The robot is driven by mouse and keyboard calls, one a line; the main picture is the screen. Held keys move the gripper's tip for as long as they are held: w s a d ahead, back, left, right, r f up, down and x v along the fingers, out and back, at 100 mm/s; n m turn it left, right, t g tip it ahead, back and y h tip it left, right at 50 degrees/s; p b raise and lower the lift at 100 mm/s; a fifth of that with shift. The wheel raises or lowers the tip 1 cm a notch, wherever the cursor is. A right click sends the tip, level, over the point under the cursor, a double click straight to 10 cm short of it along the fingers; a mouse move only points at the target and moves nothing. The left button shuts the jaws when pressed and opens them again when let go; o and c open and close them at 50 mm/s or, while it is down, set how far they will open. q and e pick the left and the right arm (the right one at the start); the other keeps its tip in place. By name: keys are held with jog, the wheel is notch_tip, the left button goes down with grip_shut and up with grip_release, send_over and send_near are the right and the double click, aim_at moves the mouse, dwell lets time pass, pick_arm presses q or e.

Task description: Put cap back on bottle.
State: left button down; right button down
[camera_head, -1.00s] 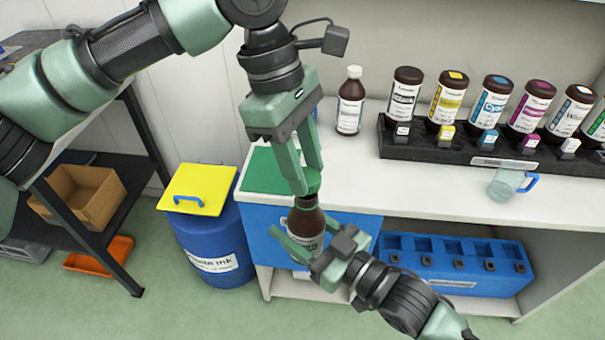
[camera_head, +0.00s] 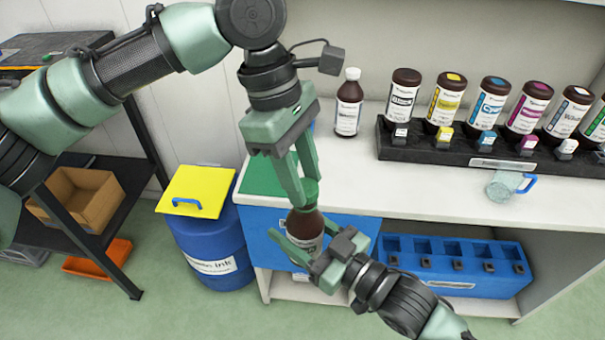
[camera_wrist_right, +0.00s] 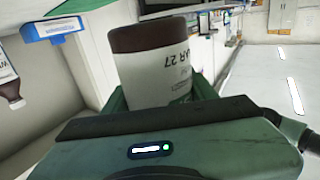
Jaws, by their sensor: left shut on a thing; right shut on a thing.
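A brown bottle with a white label (camera_head: 304,226) is held roughly upright in front of the counter. My right gripper (camera_head: 299,247) is shut around its body from below right. The bottle also fills the middle of the right wrist view (camera_wrist_right: 160,74), with my fingers on both sides and printing on its label. My left gripper (camera_head: 305,198) points down from above, shut on a green cap (camera_head: 310,187). The cap is right at the bottle's top and hides its neck. I cannot tell whether it is seated on the mouth.
A black rack (camera_head: 455,153) with several ink bottles stands on the white counter (camera_head: 400,184). A white-capped brown bottle (camera_head: 348,108), a green mat (camera_head: 262,177) and a glass mug (camera_head: 503,184) are there too. A blue drum (camera_head: 210,243) and a blue crate (camera_head: 452,262) sit lower.

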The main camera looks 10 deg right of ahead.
pick_arm(q)
jog(key=shift+f, duration=0.55)
